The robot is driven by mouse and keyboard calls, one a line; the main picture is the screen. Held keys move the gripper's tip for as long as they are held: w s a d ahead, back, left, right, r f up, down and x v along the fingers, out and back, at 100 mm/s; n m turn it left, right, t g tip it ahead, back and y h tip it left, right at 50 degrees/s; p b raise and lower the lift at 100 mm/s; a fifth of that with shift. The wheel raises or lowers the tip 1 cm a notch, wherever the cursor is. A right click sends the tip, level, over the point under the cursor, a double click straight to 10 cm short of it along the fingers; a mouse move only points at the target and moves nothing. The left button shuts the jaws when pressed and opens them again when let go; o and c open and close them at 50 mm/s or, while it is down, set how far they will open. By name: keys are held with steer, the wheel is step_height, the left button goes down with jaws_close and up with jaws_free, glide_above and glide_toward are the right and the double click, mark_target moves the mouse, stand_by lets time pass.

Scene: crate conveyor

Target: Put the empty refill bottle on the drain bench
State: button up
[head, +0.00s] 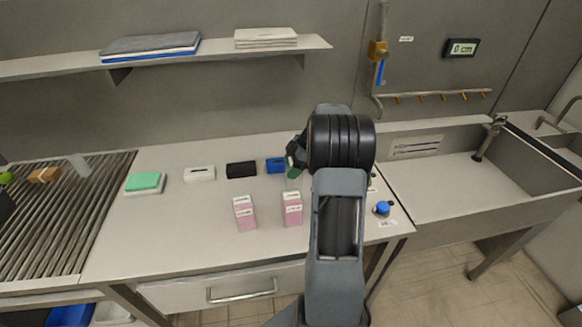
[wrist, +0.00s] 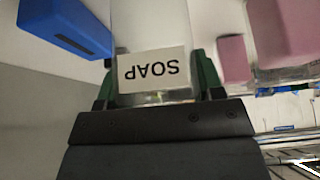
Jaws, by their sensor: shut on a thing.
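In the wrist view, a clear bottle with a white SOAP label (wrist: 152,72) stands between the green fingers of my gripper (wrist: 158,82). The gripper is shut on it. The label reads upside down in this view, and no pink liquid shows in the visible part of the bottle. In the head view, my gripper (head: 294,168) is over the back of the worktop, largely hidden behind my arm, and I cannot make out the bottle there. A grey sink bench (head: 432,202) with a tap is at the right; I take its flat surface as the drain bench.
Two pink labelled containers (head: 292,208) (head: 245,213) stand on the worktop (head: 190,235). Blue (head: 275,165), black (head: 241,170) and white (head: 199,174) blocks line its back. A blue-topped item (head: 383,208) is near the right edge. The sink bench's visible surface is clear.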

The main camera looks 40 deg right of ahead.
steer(key=shift+f, duration=0.25)
steer(key=o, duration=0.9)
steer(key=shift+f, duration=0.1)
